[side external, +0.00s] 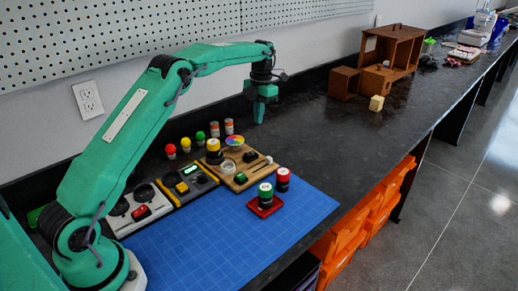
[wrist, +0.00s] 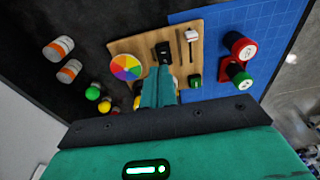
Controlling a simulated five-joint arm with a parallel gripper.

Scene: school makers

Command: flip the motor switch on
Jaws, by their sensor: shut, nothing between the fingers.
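A wooden board (side external: 257,175) carries a multicoloured wheel (side external: 235,141), a small black switch-like part (side external: 250,157), a slider and a green button (side external: 240,178). No label is readable, so I cannot confirm which part is the motor switch. The wrist view shows the black part (wrist: 163,50) to the right of the wheel (wrist: 126,66). My gripper (side external: 261,121) is shut and empty, pointing down behind the board in the side view. In the wrist view my gripper (wrist: 159,70) lies over the board, its tips just below the black part, hiding some of the board.
A grey-yellow panel (side external: 190,184) and a white panel with a red switch (side external: 141,212) stand left of the board. Several coloured knobs and small jars stand behind.

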